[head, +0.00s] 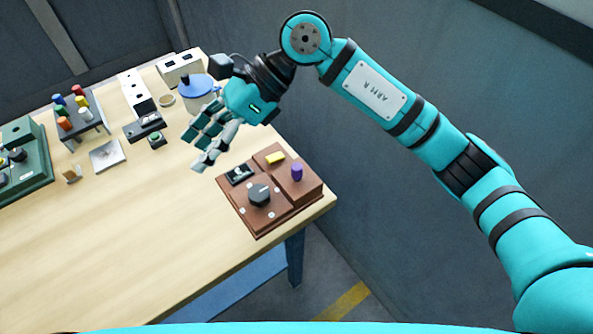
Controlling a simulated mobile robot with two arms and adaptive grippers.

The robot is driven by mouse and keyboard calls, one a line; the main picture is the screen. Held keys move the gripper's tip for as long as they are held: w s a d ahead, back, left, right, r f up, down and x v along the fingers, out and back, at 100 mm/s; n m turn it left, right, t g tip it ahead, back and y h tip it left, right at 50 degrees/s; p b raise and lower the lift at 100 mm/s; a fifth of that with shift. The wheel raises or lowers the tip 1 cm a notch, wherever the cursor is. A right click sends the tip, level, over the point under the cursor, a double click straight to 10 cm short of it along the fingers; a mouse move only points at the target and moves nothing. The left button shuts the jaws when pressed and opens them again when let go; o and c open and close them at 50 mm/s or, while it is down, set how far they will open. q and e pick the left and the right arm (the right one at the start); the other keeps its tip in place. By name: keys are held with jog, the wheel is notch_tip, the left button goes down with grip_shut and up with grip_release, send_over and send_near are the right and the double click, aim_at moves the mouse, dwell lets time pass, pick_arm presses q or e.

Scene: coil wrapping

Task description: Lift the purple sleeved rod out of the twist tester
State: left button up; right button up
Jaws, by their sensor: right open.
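The purple sleeved rod (297,173) stands upright in the right part of a brown box (261,226), which I take to be the twist tester. The box has a black knob, a small dark panel and a yellow piece on top. It sits at the right corner of the table. The rod's lower end is hidden in the box. My right gripper (198,150) is open and empty above the table, up and left of the box, apart from the rod. My left gripper is not in view.
A blue-lidded pot (198,92) stands behind my right gripper. A rack of several coloured rods (90,130), a green machine (28,160), a grey plate (106,155) and white boxes (137,92) stand left and back. The table's front middle is clear.

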jog(key=w+d+f+n+t+h, duration=0.1)
jog(key=w+d+f+t+h, duration=0.15)
jog(key=d+h, duration=0.2)
jog(key=r+t+h, duration=0.2)
jog(key=t+h, duration=0.1)
jog(key=h, duration=0.2)
send_over(298, 166)
jog(key=shift+n+g, duration=0.25)
jog(key=shift+n, duration=0.05)
jog(key=f+p, duration=0.1)
jog(key=f, duration=0.3)
jog(key=f+p, duration=0.2)
jog(key=f, duration=0.1)
jog(key=f+p, duration=0.1)
jog(key=f, duration=0.3)
jog(key=shift+w+a+f, duration=0.25)
jog(key=shift+a+f, duration=0.1)
jog(key=shift+a, duration=0.05)
jog(key=f+p, duration=0.2)
jog(key=f, duration=0.1)
jog(key=f+p, duration=0.1)
jog(key=shift+s+d+f+p, duration=0.3)
jog(key=shift+d+f+p, duration=0.05)
jog(key=shift+f, duration=0.4)
jog(key=shift+w, duration=0.1)
jog(key=shift+c, duration=0.3)
grip_shut()
